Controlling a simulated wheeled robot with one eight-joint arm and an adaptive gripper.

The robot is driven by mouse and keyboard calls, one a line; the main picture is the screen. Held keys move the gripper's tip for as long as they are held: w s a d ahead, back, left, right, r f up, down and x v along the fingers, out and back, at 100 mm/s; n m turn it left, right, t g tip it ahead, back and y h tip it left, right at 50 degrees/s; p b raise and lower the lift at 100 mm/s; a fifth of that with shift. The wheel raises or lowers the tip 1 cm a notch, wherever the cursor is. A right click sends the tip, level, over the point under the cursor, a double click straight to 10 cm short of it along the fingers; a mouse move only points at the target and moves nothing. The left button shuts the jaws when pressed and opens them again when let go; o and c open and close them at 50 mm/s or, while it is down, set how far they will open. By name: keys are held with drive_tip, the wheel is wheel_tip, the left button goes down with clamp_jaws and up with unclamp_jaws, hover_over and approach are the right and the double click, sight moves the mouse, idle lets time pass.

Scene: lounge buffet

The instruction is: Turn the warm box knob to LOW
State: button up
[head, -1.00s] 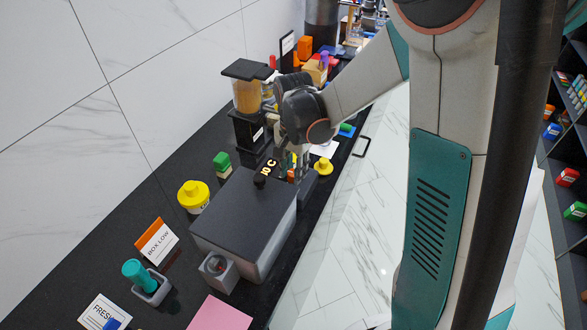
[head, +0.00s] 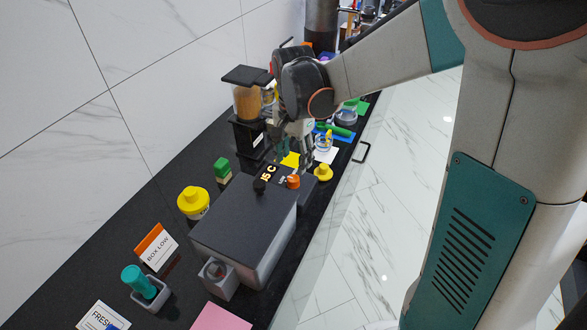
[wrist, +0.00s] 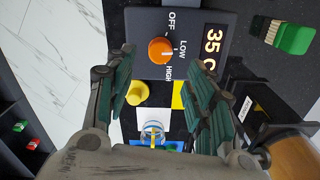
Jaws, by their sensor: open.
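The warm box (head: 245,222) is a grey box with a dark lid on the black counter. Its orange knob (wrist: 161,50) is on a dark panel with OFF, LOW and HIGH labels; in the head view the knob (head: 293,182) is at the box's far end. A small pale mark on the knob faces the LOW side. A display (wrist: 212,48) beside it appears to read 35 C. My gripper (wrist: 160,62) is open, its fingers on either side of the knob in the wrist view, apparently clear of it. The gripper (head: 291,160) is just beyond the knob in the head view.
A yellow container (head: 193,202), a BOX LOW card (head: 157,247) and a grey holder with a teal item (head: 138,281) stand nearby. A grain dispenser (head: 248,95) is behind. A yellow knobbed piece (head: 323,173) sits close to the box's far end.

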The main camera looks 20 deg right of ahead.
drive_tip(key=shift+r, duration=2.45)
drive_tip(key=s+r+n+t, duration=0.4)
drive_tip(key=s+n+t, duration=0.3)
drive_tip(key=s+n, duration=0.4)
drive_tip(key=shift+s+r, duration=0.2)
drive_tip(key=shift+s, duration=3)
